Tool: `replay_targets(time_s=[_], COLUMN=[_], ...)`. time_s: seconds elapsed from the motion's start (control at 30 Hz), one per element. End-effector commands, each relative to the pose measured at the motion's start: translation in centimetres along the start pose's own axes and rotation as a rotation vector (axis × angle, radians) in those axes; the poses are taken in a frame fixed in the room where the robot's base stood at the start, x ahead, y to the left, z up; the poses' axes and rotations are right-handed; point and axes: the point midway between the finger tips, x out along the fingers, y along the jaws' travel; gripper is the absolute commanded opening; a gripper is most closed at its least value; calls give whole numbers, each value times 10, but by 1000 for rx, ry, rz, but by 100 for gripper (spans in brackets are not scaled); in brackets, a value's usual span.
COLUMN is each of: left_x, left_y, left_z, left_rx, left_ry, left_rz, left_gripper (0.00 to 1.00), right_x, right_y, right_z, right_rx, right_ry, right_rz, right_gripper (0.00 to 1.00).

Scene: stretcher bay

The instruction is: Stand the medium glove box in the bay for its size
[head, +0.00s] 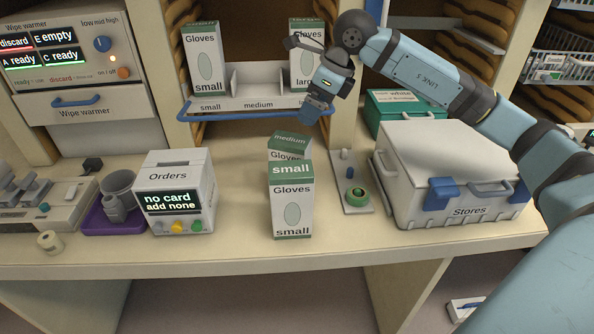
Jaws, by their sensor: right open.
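The medium glove box (289,142) stands on the counter, mostly hidden behind a small glove box (292,205); its green top reading "medium" and a strip of its front show. Behind them is a rack (230,104) with bays labelled small, medium and large. A small box (203,60) stands in the left bay and a large box (306,68) in the right bay, partly covered by my arm. The medium bay (258,82) is empty. My right gripper (314,112) is open, pointing down at the rack's right front, above and behind the medium box, apart from it. My left gripper is out of view.
A blue rail (245,114) runs along the rack's front. An Orders unit (178,196) stands left of the boxes. Counter in front of the boxes is clear.

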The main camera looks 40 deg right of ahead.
Motion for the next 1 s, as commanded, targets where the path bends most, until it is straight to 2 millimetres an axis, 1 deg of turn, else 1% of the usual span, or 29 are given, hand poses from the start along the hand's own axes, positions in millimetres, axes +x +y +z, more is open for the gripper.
replay_targets(time_s=[0.07,0.17,0.4,0.5,0.6,0.83,1.0], left_x=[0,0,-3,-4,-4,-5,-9], left_y=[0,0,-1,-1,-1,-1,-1], left_z=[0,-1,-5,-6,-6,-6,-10], left_rx=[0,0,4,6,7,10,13], left_ry=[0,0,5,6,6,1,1], left_rz=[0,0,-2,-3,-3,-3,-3], left_gripper=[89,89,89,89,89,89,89], right_x=[-1,8,55,70,81,93,118], right_y=[-2,-3,-2,-3,-3,-2,2], right_z=[-1,-2,-2,-2,-3,-1,2], right_rx=[11,15,14,13,13,12,13], right_ry=[17,26,25,24,24,23,25], right_rz=[-14,-16,-13,-15,-15,-14,-13], right_gripper=[94,94,94,94,94,94,94])
